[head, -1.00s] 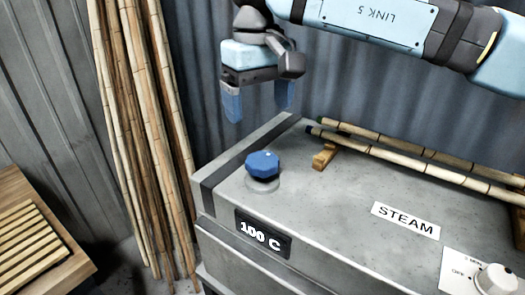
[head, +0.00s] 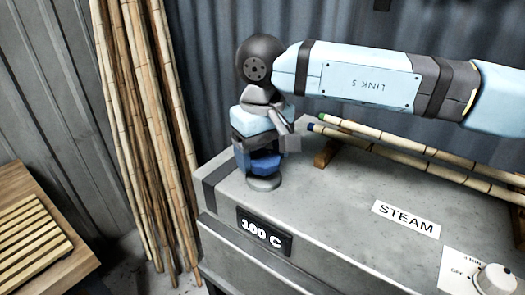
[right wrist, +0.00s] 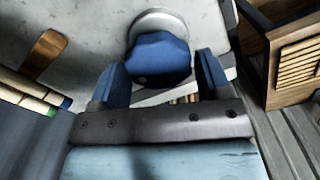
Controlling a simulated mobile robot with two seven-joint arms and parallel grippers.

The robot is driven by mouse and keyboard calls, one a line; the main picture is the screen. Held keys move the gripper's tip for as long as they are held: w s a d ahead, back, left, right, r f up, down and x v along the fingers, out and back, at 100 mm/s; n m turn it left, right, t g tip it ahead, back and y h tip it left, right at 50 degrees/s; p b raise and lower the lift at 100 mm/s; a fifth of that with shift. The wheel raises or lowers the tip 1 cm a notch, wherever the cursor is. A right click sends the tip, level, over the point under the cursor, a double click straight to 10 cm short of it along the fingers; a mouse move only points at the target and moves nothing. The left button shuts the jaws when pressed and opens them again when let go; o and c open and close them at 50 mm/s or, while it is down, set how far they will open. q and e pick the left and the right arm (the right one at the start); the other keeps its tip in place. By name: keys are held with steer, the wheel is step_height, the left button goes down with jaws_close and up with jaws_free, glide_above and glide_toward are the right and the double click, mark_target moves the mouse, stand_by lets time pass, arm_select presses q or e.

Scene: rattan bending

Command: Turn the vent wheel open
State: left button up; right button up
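The vent wheel is a blue faceted knob (head: 264,164) on a round grey base, at the left end of the steam box top. It also shows in the right wrist view (right wrist: 158,60), at the upper middle. My right gripper (head: 260,160) is low over the wheel and hides its upper part in the head view. In the right wrist view the gripper (right wrist: 161,72) is open, one blue finger on each side of the wheel's near part. Gaps show beside the wheel, so it does not look gripped. My left gripper is not in view.
The steam box (head: 320,215) carries a "100 C" display (head: 264,231), a STEAM label (head: 406,218) and a white dial (head: 494,280). Two rattan poles (head: 400,160) rest on a wooden block (head: 327,151). Tall poles (head: 150,130) and a slatted wooden bench (head: 35,240) stand left.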

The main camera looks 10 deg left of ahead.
steer(key=c, duration=0.6)
